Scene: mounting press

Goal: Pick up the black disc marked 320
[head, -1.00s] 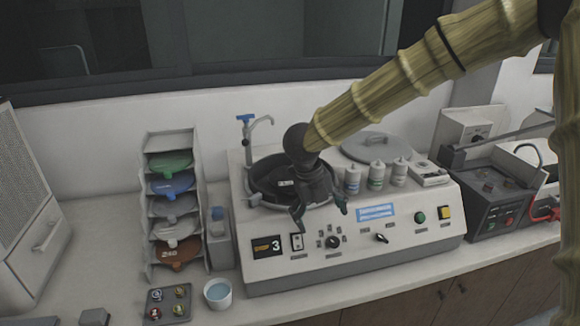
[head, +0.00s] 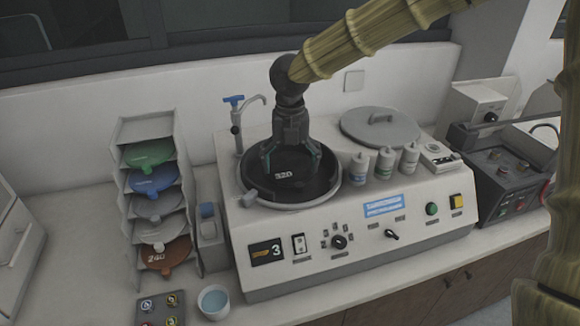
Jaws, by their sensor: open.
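The black disc marked 320 (head: 300,184) lies flat in the round bowl (head: 249,202) at the left of the polishing machine. Its white number faces up. My gripper (head: 293,165) points down over the disc with its fingers spread. It looks empty. The fingertips are close above the disc; I cannot tell whether they touch it.
A rack (head: 124,126) of coloured discs, one marked 240, stands left of the machine. A tap (head: 236,121) rises behind the bowl. Several bottles (head: 385,162) and a round lid (head: 378,128) sit to the right. A cup of blue liquid (head: 214,301) stands in front.

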